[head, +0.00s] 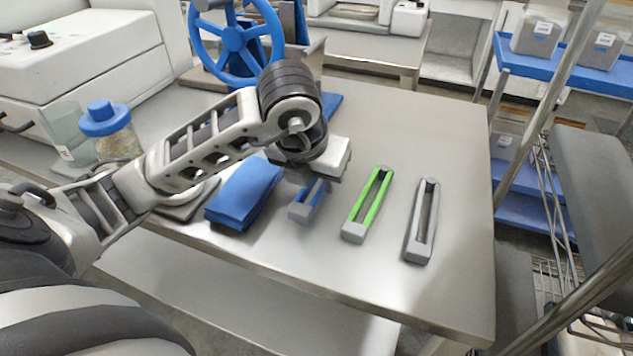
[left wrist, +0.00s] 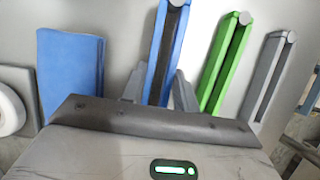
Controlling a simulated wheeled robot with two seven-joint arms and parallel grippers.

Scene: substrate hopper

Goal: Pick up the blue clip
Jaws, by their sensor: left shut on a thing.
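The blue clip (head: 307,201) is a long blue bar with a grey end, lying on the metal table (head: 420,130). My left gripper (head: 308,184) reaches down over it and hides its far part in the head view. In the left wrist view the blue clip (left wrist: 168,50) stands between the two grey fingers of my left gripper (left wrist: 159,88), which are shut on it. A green clip (head: 367,206) and a grey clip (head: 422,222) lie to its right, apart from it. My right gripper is not in view.
A folded blue cloth (head: 243,193) lies just left of the blue clip. A jar with a blue lid (head: 107,125) stands further left. A blue handwheel (head: 236,42) rises at the back. The table's right side is clear.

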